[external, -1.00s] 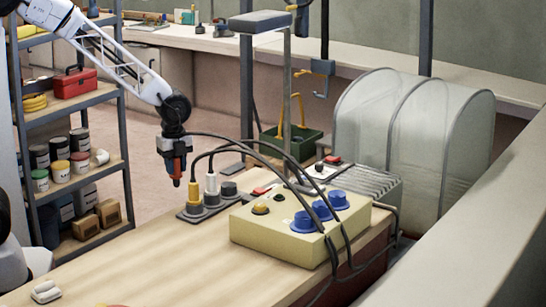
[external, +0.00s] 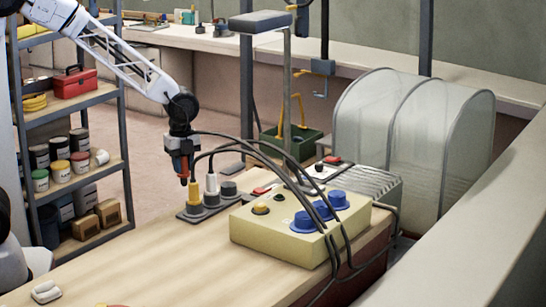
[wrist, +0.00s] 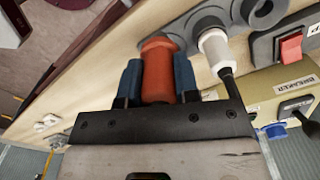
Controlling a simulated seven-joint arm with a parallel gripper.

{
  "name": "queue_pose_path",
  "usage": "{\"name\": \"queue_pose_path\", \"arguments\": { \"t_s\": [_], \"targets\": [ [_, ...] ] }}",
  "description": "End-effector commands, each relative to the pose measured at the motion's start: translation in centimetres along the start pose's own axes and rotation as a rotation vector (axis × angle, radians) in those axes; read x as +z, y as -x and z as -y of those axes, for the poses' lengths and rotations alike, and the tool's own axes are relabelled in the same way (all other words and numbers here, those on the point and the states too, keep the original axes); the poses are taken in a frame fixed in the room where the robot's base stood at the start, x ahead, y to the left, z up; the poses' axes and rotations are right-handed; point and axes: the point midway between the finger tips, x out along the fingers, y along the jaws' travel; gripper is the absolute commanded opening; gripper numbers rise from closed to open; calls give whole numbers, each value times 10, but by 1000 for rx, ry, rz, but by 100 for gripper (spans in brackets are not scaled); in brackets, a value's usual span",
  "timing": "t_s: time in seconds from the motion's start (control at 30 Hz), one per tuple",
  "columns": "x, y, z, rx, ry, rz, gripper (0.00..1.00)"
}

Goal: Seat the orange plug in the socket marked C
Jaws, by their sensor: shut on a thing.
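My gripper (external: 182,160) is shut on the orange plug (external: 184,171), which hangs roughly upright, tip down. In the wrist view the orange plug (wrist: 158,75) sits between blue fingers. The grey socket strip (external: 184,217) lies on the bench just below and right of the plug. A yellow plug (external: 194,194) and a white plug (external: 211,185) stand in its sockets; the white plug (wrist: 214,46) also shows in the wrist view. A dark round socket (external: 229,189) at the right has no plug. No letter C is readable.
Black cables arch from the plugs over a cream box (external: 277,243) with blue connectors (external: 303,222). A shelf (external: 70,100) stands left.

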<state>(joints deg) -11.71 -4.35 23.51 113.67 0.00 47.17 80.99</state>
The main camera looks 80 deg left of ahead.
Motion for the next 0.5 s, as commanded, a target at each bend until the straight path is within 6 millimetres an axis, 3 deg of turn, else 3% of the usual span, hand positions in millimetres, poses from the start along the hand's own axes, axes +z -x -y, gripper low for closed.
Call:
{"name": "queue_pose_path", "arguments": {
  "t_s": [0.27,0.5],
  "targets": [
    [-50,15,40,0,-75,0,3],
    [-111,32,79,-1,-157,0,3]
  ]
}}
